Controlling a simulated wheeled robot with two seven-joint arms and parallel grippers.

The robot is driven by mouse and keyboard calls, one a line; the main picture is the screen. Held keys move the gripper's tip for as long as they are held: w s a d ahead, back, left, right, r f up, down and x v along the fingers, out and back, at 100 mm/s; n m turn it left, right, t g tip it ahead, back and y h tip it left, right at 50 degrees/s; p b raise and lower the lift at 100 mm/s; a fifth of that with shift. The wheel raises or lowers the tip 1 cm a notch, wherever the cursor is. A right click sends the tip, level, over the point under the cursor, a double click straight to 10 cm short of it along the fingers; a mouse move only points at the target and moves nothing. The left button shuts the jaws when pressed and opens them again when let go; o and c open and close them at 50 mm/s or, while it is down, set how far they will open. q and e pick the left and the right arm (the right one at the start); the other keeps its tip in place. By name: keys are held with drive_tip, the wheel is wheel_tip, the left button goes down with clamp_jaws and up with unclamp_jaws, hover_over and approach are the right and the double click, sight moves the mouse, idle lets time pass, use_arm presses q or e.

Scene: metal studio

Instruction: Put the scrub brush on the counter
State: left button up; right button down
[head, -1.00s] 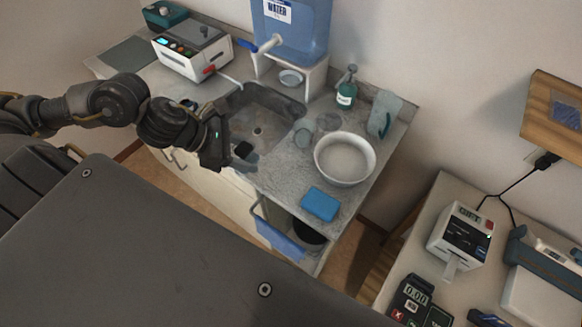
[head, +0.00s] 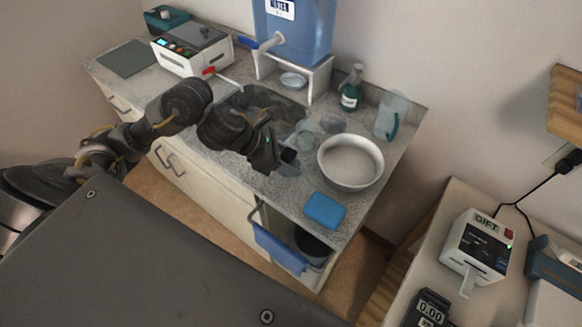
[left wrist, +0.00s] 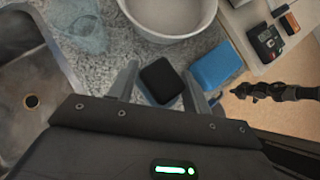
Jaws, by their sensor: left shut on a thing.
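The scrub brush, a small dark block with a blue-grey lower edge, is between the fingers of my left gripper (head: 284,164) and shows in the left wrist view (left wrist: 161,80). In the head view only a small dark part of it (head: 290,155) shows at the fingertips. My left gripper is shut on it, above the speckled grey counter (head: 278,192), between the sink and the blue sponge. I cannot tell whether the brush touches the counter. A dark arm end, likely my right gripper (left wrist: 243,91), shows small at the right of the left wrist view; its jaws are unclear.
A blue sponge (head: 325,210) lies right of the gripper. A white bowl (head: 350,162) stands behind it, with a clear glass (head: 302,137) near the sink (head: 262,103). A green bottle (head: 351,92) stands at the back. A blue towel (head: 279,249) hangs in front.

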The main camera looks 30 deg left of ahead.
use_arm(q)
drive_tip(key=shift+w+d+f+p, duration=0.1)
drive_tip(key=shift+d+f+p, duration=0.1)
drive_tip(key=shift+f, duration=0.6)
drive_tip(key=shift+w+d+f+p, duration=0.1)
drive_tip(key=shift+f+p, duration=0.1)
drive_tip(key=shift+f, duration=0.55)
drive_tip(key=shift+a+f, duration=0.1)
drive_tip(key=shift+f, duration=0.3)
drive_tip(key=o, duration=1.2)
drive_tip(key=b+v, duration=0.2)
drive_tip(key=v, duration=1)
